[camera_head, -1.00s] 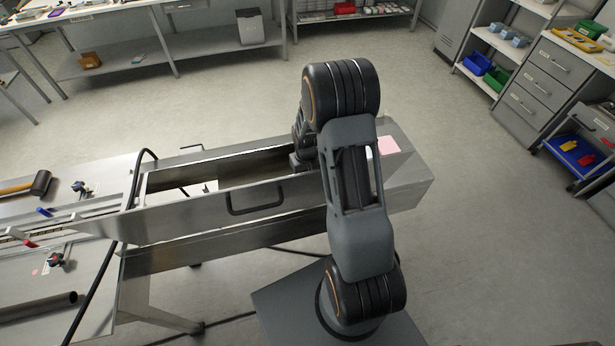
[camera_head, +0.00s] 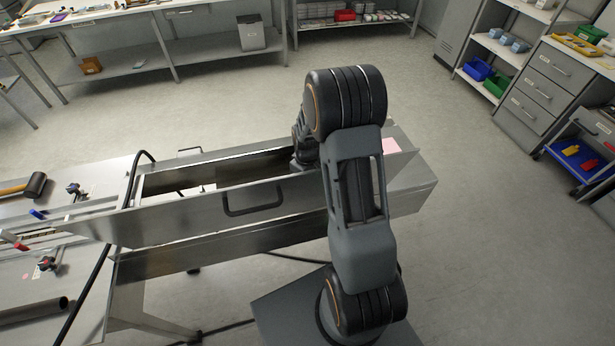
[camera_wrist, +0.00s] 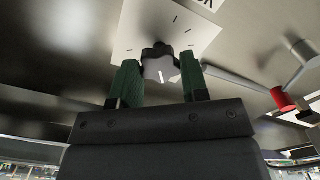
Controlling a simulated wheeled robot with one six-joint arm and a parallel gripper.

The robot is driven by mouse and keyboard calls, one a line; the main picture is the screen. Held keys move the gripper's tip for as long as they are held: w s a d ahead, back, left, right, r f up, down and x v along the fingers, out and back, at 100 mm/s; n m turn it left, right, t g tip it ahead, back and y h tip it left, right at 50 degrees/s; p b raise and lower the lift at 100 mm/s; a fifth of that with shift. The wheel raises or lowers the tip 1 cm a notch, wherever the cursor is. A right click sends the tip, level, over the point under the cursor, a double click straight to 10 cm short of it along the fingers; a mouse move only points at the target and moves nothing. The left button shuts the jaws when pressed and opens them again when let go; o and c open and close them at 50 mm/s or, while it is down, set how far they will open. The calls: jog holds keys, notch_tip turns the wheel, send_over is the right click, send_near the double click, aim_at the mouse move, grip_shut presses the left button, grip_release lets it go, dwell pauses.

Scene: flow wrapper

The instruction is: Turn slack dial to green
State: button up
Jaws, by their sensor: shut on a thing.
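The slack dial is a dark grey lobed knob (camera_wrist: 160,64) with a white pointer line, seen in the wrist view. It sits on a white plate (camera_wrist: 135,22) with short black tick marks. My gripper (camera_wrist: 159,74) has green-padded fingers, one on each side of the knob, and is shut on it. The pointer line shows on the knob's near face, between the fingers. I see no green mark on the visible part of the plate. In the head view my arm and the machine's walls hide the dial and the gripper.
The long metal machine trough (camera_head: 160,225) with a black handle (camera_head: 252,199) lies beside my arm. A red cylinder (camera_wrist: 283,100) on a metal rod is right of the dial in the wrist view. A mallet (camera_head: 36,185) lies on the left table. The floor at the right is open.

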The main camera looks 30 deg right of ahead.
jog(key=shift+s+f, duration=0.1)
jog(key=shift+s, duration=0.05)
jog(key=o, duration=0.9)
notch_tip(320, 180, up, 14)
jog(key=shift+b, duration=0.4)
dwell(0.4)
